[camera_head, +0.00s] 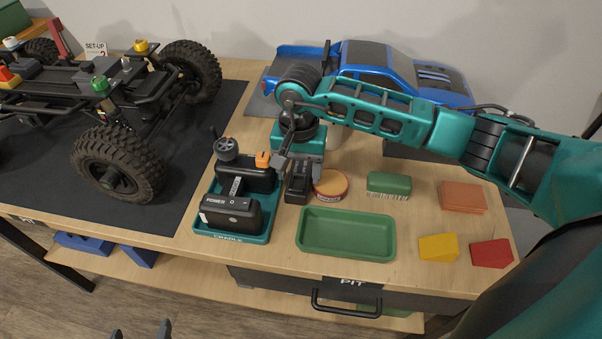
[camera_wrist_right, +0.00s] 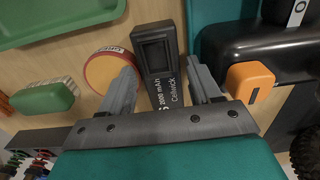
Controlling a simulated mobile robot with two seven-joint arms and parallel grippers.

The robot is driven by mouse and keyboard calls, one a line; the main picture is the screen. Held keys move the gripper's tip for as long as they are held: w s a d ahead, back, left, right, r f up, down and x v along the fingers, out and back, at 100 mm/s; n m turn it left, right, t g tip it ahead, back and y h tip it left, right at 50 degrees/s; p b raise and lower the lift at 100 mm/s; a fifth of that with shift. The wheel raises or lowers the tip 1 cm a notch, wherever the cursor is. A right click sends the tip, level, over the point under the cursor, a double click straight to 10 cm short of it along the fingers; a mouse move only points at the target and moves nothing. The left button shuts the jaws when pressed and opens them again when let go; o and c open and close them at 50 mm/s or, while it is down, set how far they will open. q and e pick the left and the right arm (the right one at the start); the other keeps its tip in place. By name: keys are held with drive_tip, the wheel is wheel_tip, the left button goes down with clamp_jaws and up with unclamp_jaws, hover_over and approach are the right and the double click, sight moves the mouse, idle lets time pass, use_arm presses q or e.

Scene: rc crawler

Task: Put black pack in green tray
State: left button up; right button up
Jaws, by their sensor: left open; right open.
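The black pack (camera_head: 298,183) lies on the wooden table, just right of the teal cradle. In the right wrist view the black pack (camera_wrist_right: 157,55) bears the words "2000 mAh Cellbrick", and its near end lies between the fingers. My right gripper (camera_head: 292,163) is open over it, with a finger on each side (camera_wrist_right: 163,88); whether they touch it I cannot tell. The green tray (camera_head: 347,250) is empty, in front and to the right of the pack; its edge also shows in the wrist view (camera_wrist_right: 60,27). My left gripper (camera_head: 140,331) is open and empty at the bottom edge, away from the table.
The teal cradle (camera_head: 232,237) holds a black power unit (camera_head: 231,214) and a controller. An orange-lidded round tin (camera_head: 331,184) stands close beside the pack. A green brush (camera_head: 389,183) and orange, yellow and red blocks lie to the right. The crawler (camera_head: 115,165) is on a dark mat.

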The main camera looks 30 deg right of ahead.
drive_tip(key=shift+c, duration=0.4)
drive_tip(key=c, duration=0.9)
drive_tip(key=shift+r, duration=0.1)
clamp_jaws()
